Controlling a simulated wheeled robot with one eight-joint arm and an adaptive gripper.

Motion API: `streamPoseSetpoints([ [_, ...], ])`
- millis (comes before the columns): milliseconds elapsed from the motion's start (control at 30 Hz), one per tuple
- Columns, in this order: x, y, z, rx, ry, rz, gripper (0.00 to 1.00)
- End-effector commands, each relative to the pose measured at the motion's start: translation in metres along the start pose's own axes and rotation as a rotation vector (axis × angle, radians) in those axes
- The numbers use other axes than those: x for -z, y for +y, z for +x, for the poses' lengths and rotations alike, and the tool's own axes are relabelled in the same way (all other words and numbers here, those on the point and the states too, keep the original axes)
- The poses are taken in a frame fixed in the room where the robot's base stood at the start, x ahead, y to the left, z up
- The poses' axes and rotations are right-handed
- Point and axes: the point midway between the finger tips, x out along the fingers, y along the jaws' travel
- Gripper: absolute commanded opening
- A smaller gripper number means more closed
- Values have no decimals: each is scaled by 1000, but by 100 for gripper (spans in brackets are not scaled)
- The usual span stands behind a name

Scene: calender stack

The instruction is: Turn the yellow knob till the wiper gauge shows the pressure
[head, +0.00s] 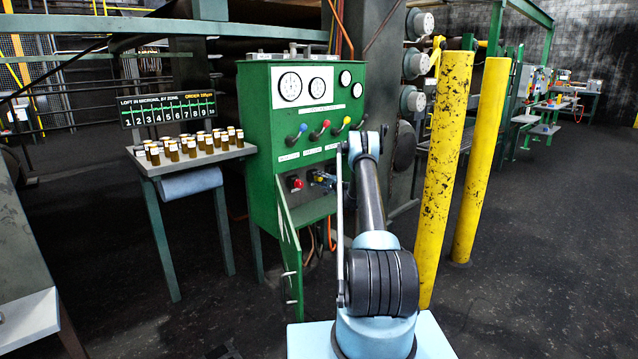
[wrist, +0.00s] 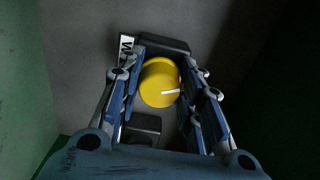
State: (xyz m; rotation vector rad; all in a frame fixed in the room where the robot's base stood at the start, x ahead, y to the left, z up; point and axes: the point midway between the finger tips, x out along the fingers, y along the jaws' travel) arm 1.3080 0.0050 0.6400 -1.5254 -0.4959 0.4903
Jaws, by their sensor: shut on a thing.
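The yellow knob (wrist: 158,84) sits between the two fingers of my gripper (wrist: 162,92) in the wrist view, and the gripper is shut on it. In the head view my gripper (head: 323,179) reaches into the open lower part of the green cabinet (head: 262,138) and hides most of the knob. Round white gauges (head: 290,86) are on the cabinet's upper panel; I cannot tell which is the wiper gauge, nor read them.
A red button (head: 297,183) is left of my gripper. Blue, red and yellow-tipped levers (head: 320,130) are above. The cabinet's green door (head: 291,255) hangs open toward me. Yellow posts (head: 447,170) stand right of my arm. A table with several small jars (head: 191,147) is at left.

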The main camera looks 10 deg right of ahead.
Motion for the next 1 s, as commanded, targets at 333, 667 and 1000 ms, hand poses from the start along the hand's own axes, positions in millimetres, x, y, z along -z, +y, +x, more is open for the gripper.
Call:
streamPoseSetpoints([
  [333,5,1,-3,-2,8,24,10],
  [667,4,1,-2,-1,7,23,54],
  [1000,2,0,-3,0,3,23,54],
])
